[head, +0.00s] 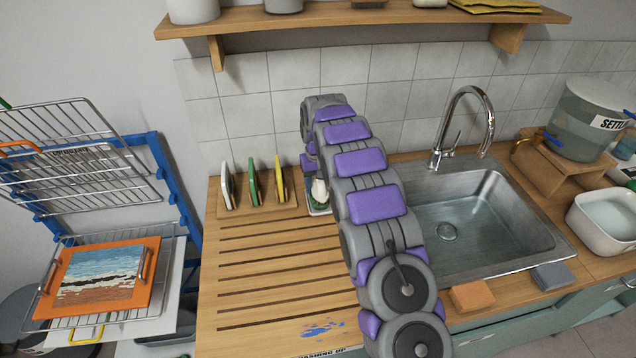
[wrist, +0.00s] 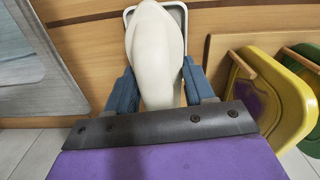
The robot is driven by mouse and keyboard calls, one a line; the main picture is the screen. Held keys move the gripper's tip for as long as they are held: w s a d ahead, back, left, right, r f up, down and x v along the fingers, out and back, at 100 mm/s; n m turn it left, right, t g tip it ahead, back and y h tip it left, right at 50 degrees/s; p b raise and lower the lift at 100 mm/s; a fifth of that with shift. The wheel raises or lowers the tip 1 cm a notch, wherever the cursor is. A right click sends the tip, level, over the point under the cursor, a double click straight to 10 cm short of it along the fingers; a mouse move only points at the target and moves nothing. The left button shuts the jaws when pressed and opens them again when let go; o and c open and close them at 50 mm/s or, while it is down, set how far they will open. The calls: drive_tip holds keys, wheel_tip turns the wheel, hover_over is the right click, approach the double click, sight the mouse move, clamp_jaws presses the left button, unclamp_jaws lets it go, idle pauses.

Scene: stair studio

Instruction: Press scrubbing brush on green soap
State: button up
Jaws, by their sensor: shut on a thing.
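The scrubbing brush (wrist: 156,45) is a cream, rounded body between the blue fingers of my gripper (wrist: 160,88), which is shut on it. In the head view the brush (head: 319,188) stands upright over a small white dish (head: 320,212) at the back of the wooden drainboard, left of the sink. A dark green patch (head: 318,203) shows in the dish under the brush. I take it for the green soap, but cannot tell it surely from bristles or see whether they touch. The dish rim (wrist: 184,14) shows behind the brush in the wrist view. My arm hides part of this area.
A wooden rack (head: 258,209) with white, green and yellow boards stands just left of the dish. The metal sink (head: 480,225) and tap (head: 462,110) are to the right. A shelf (head: 370,17) hangs above.

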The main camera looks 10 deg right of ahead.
drive_tip(key=shift+s+f+p, duration=0.1)
drive_tip(key=shift+f+p, duration=0.25)
drive_tip(key=shift+f, duration=0.1)
idle(2.0)
drive_tip(key=shift+r+p, duration=1.75)
drive_tip(key=shift+r, duration=1.9)
drive_tip(key=s+r+m, duration=0.1)
drive_tip(key=s, duration=1.5)
drive_tip(key=shift+s, duration=0.3)
